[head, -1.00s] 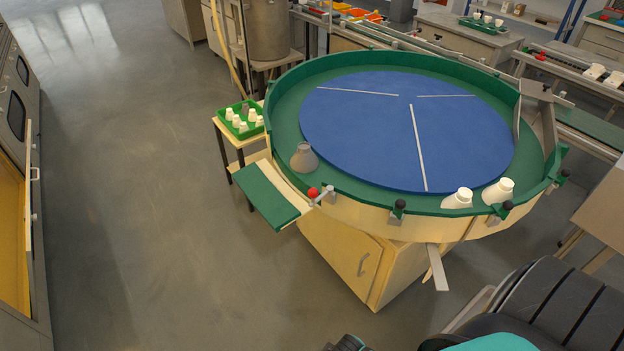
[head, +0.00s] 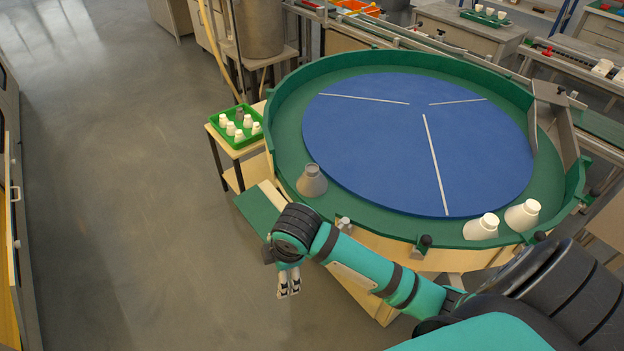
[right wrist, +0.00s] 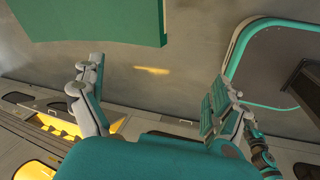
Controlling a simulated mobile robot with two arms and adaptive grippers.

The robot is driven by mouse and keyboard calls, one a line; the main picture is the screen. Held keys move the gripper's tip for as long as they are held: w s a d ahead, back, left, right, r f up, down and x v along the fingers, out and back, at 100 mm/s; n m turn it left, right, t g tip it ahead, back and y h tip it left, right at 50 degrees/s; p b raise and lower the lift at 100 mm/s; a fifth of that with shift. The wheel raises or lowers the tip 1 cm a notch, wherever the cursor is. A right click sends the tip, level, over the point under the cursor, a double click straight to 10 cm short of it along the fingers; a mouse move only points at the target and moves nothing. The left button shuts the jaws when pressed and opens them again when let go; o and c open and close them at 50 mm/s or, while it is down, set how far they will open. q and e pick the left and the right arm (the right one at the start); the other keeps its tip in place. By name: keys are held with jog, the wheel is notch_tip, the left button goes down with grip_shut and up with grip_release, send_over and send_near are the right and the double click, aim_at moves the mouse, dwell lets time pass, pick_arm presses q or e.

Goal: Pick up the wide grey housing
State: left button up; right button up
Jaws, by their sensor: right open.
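The wide grey housing (head: 312,181) stands upright in the green outer channel at the near left of the round table, beside the blue disc. My right arm reaches in from the lower right in the head view. My right gripper (head: 289,283) hangs below and left of the housing, outside the table's rim, apart from it and pointing down. In the right wrist view my right gripper (right wrist: 155,105) shows its two fingers wide apart with nothing between them. The housing is not in the right wrist view. My left gripper does not show.
A green tray (head: 228,136) with several small housings sits on a side stand at left. A green ledge (head: 252,208) juts from the table, partly behind my arm. Floor at left is clear.

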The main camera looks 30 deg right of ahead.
jog(key=w+d+r+n+h, duration=0.2)
jog(key=w+d+r+n, duration=0.45)
jog(key=w, duration=0.25)
jog(key=n+g+h, duration=0.1)
jog(key=n+h, duration=0.1)
jog(key=n, duration=0.2)
send_near(310, 168)
jog(key=x, duration=0.9)
jog(key=shift+s, duration=0.1)
jog(key=shift+p+x, duration=0.35)
jog(key=shift+x, duration=2.3)
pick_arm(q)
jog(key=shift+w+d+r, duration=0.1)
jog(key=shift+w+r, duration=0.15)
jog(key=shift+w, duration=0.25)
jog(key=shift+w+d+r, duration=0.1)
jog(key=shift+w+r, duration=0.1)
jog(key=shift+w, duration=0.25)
pick_arm(e)
jog(key=shift+s+d+r, duration=0.1)
jog(key=shift+d, duration=0.1)
jog(key=c, duration=1.3)
